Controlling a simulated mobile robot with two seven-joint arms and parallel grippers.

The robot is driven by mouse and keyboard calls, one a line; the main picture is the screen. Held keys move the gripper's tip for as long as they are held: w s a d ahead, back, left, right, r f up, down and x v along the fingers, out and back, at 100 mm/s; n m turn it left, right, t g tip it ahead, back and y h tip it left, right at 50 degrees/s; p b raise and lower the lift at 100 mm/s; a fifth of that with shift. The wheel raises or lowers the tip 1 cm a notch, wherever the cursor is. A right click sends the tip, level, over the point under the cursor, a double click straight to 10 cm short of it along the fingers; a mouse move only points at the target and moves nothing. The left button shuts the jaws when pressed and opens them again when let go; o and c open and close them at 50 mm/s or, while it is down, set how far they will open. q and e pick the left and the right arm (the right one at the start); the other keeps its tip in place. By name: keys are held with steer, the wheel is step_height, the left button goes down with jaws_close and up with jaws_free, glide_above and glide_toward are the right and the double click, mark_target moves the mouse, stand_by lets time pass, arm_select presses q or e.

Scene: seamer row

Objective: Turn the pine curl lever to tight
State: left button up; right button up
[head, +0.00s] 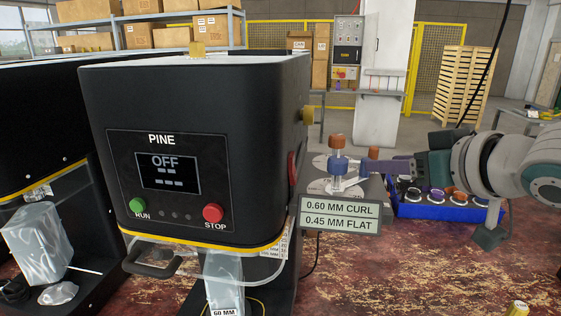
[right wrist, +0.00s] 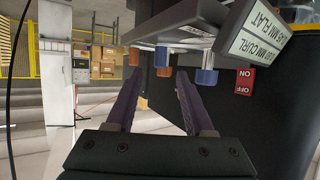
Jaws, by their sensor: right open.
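The black PINE machine (head: 195,125) stands in the middle of the head view, its screen reading OFF. On its right side a grey bracket carries small levers with pale dial plates. I see an orange-brown knob (head: 337,141) above a blue knob (head: 338,163). The sign (head: 339,214) below reads 0.60 MM CURL and 0.45 MM FLAT. Which lever is the curl one I cannot tell. My right gripper (head: 366,166) reaches in from the right, near the blue knob. In the right wrist view its purple fingers (right wrist: 158,76) are apart, with blue and orange knobs just beyond the tips. My left gripper is out of view.
A blue crate (head: 433,211) with round items stands behind my right gripper. A red switch plate (right wrist: 245,81) is on the machine side. Another black machine (head: 40,130) stands at left. Shelves with boxes, yellow fencing and a wooden pallet stack (head: 461,86) are farther back.

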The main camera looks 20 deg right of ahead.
mark_target(366, 158)
steer(key=x, duration=0.7)
steer(key=shift+f, duration=0.1)
steer(key=shift+c, duration=0.4)
jaws_close()
stand_by(0.9)
